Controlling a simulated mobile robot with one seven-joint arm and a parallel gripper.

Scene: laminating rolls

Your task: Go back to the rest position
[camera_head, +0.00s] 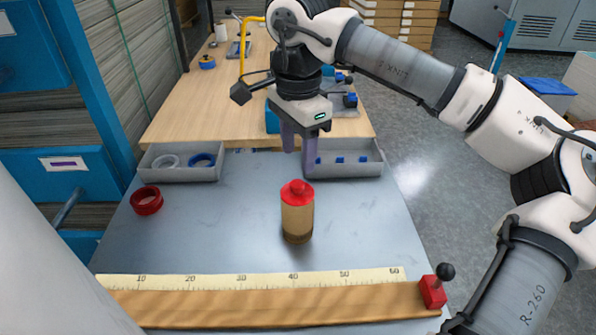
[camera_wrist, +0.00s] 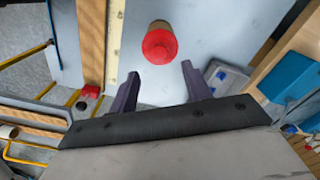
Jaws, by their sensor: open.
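My gripper (camera_head: 299,160) hangs above the far part of the grey table in the head view, fingers pointing down. It is open and empty. In the wrist view its two dark fingers (camera_wrist: 158,88) stand apart, with bare table between them. A tan roll with a red cap (camera_head: 297,212) stands upright on the grey table (camera_head: 215,235), nearer the camera than my gripper and apart from it. The same roll shows from above in the wrist view (camera_wrist: 159,44), just beyond the fingertips. My arm reaches in from the right.
A left grey bin (camera_head: 181,174) holds a white and a blue ring. A right grey bin (camera_head: 345,170) holds small blue pieces, close beside my gripper. A ruler (camera_head: 250,281) and wooden bar with a red clamp (camera_head: 433,291) line the front.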

